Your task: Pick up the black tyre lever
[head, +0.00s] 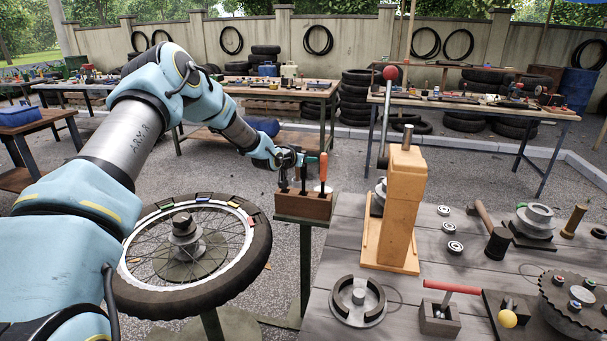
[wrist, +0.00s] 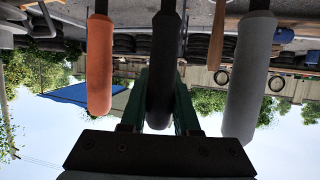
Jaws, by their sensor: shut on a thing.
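The black tyre lever's handle (wrist: 166,50) is between the green fingers of my gripper (wrist: 164,78) in the wrist view, and the fingers are shut on it. An orange handle (wrist: 99,65) hangs to its left in that picture and a grey handle (wrist: 248,75) to its right, both apart from the fingers. In the head view my gripper (head: 296,158) is at a brown rack block (head: 304,207). The orange handle (head: 323,168) stands upright there. The black lever's lower end is hard to make out, so I cannot tell whether it still sits in the block.
A spoked wheel with a tyre (head: 135,294) lies flat on a stand to the left. A wooden post (head: 403,200) and a red-handled tool (head: 452,287) stand on the grey bench (head: 440,205) at right. Tables with tools and stacked tyres (head: 357,98) are farther back.

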